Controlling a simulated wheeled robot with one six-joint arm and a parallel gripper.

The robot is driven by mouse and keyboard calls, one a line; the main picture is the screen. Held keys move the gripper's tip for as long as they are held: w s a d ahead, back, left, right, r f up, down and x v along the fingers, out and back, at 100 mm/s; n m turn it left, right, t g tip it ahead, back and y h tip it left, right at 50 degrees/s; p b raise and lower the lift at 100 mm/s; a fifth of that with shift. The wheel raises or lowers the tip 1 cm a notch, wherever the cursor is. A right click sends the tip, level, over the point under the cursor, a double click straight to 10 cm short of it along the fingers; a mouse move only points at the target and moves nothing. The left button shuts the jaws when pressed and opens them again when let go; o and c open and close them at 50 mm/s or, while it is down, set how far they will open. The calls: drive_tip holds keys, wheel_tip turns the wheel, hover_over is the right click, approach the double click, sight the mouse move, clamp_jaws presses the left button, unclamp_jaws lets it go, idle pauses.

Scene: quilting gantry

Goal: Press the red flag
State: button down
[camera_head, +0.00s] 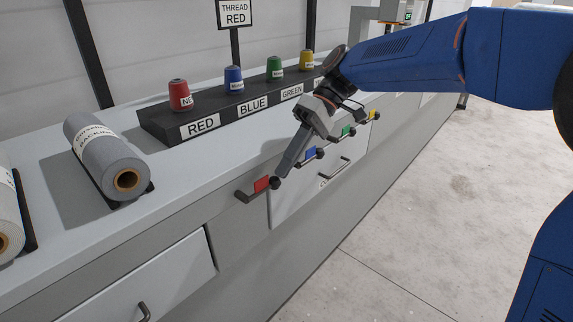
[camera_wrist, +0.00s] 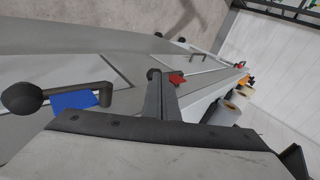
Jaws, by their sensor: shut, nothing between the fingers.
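The red flag (camera_head: 261,184) is a small red plate on a dark lever with a round black knob, on the front of the grey counter. It also shows in the wrist view (camera_wrist: 177,79), just right of my fingertips. My gripper (camera_head: 281,174) is shut and empty, pointing down and left with its tips at the knob end of the red flag's lever. I cannot tell whether the tips touch it. A sign reading "THREAD RED" (camera_head: 235,13) stands behind the counter.
Blue (camera_head: 310,153), green (camera_head: 348,132) and yellow (camera_head: 374,115) flags sit on similar levers to the right. Thread spools stand on a labelled black rack (camera_head: 160,127). A grey fabric roll (camera_head: 95,150) lies on the counter. Drawers with handles lie below; the floor at right is clear.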

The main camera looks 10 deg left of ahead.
drive_tip(key=d+f+v, duration=0.1)
drive_tip(key=v, duration=1.1)
drive_tip(key=shift+w, duration=0.2)
drive_tip(key=s+d+f+m+t+h, duration=0.1)
drive_tip(key=s+d+f+m+t, duration=0.3)
drive_tip(key=d, duration=0.8)
drive_tip(key=s+d+f+m+t+h, duration=0.2)
drive_tip(key=s+d+f+m+t, duration=0.2)
drive_tip(key=s+d+f, duration=0.4)
drive_tip(key=s+d+f+m+t+h, duration=0.2)
drive_tip(key=s+d+f+m+t, duration=0.2)
drive_tip(key=s+d, duration=0.6)
drive_tip(key=d+f+m, duration=0.1)
drive_tip(key=d+f, duration=0.1)
drive_tip(key=d, duration=0.3)
drive_tip(key=shift+d+f, duration=0.3)
drive_tip(key=shift+f, duration=0.05)
